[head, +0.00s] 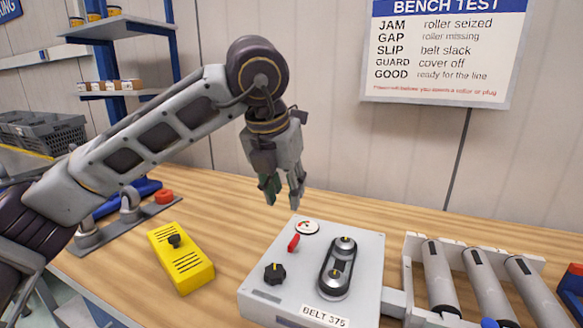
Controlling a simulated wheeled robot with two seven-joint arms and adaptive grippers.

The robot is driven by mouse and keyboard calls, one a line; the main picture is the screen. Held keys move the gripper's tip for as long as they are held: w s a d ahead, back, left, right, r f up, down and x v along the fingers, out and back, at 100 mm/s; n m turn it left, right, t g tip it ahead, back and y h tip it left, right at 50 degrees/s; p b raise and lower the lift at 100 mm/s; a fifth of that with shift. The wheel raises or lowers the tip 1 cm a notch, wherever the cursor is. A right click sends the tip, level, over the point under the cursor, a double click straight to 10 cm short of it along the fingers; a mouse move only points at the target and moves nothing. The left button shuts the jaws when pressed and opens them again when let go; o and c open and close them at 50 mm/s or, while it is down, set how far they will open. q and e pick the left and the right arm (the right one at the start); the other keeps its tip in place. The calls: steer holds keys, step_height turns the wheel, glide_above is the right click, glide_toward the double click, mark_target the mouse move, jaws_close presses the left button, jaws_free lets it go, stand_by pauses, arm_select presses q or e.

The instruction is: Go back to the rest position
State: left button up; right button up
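My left gripper (284,200) hangs pointing down above the wooden bench, behind the grey belt tester. Its two fingers stand apart with nothing seen between them. The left arm comes in from the left and bends down at the elbow. The grey belt tester (262,312) carries a red lever (293,243), a black knob (275,273), a round gauge (307,227) and a black belt on two pulleys (338,268). Its label reads BELT 375. My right gripper is not in view.
A yellow slotted cover (190,266) with a dark knob lies left of the tester. A roller conveyor (437,275) stands at the right. A blue shelf rack (105,60) and grey crates (45,132) are at the left. A sign (445,50) hangs on the wall.

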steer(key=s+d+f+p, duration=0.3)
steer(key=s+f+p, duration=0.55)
steer(key=p, duration=0.75)
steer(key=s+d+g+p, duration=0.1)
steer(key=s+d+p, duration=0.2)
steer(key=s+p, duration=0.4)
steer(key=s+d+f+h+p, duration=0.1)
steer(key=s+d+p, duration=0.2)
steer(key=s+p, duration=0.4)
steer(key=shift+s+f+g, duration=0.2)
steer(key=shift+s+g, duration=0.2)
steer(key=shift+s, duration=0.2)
stand_by(0.5)
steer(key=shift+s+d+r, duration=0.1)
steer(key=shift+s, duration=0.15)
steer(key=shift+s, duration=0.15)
